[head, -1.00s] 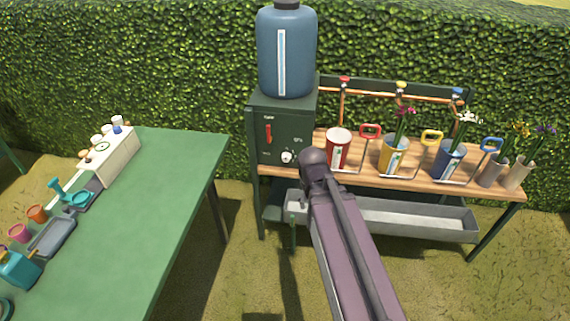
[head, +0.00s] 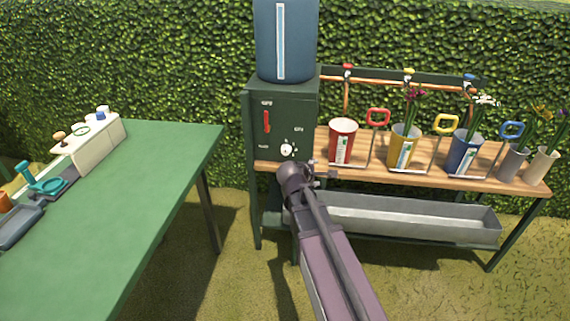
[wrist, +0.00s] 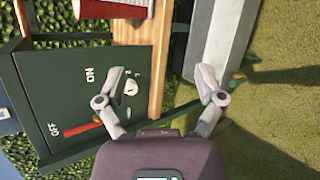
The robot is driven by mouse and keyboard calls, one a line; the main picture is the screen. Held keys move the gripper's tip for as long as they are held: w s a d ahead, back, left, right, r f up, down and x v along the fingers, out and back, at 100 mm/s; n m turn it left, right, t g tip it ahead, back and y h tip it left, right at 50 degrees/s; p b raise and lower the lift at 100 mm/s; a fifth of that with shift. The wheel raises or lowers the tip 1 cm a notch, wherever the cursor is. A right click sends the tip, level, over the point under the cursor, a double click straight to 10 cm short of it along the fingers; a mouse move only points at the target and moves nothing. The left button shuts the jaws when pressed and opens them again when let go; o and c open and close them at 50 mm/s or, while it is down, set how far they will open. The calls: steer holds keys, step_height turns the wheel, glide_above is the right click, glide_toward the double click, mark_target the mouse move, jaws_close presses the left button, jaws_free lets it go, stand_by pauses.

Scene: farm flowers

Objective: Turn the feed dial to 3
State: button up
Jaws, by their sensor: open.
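The feed dial (head: 287,150) is a small white round knob low on the front of the dark green box (head: 290,112). In the wrist view the dial (wrist: 131,88) shows with small marks around it, too small to read surely. A red lever (head: 267,121) sits at the upper left of the box front, and it also shows in the wrist view (wrist: 83,128). My gripper (wrist: 162,80) is open and empty, its fingers apart; the dial lies near the left finger in that picture, with no visible contact. In the head view my arm mostly hides the gripper, just below the dial.
A blue tank (head: 287,40) stands on the box. A green table (head: 130,190) with several items stands to the left, with grass between.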

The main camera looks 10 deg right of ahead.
steer(key=w+a+f+n+t+b, duration=0.3)
steer(key=w+f+n+t+b, duration=0.15)
steer(key=w+n+b, duration=0.3)
steer(key=n+t+y+b, duration=0.2)
steer(key=n+t+b, duration=0.2)
steer(key=n+b, duration=0.65)
glide_toward(286, 152)
steer(key=shift+p+v, duration=0.3)
steer(key=shift+v, duration=1.55)
steer(key=shift+w, duration=0.1)
steer(key=x, duration=1.3)
steer(key=shift+w+r, duration=0.1)
steer(key=shift+w, duration=0.25)
steer(key=c, duration=1.1)
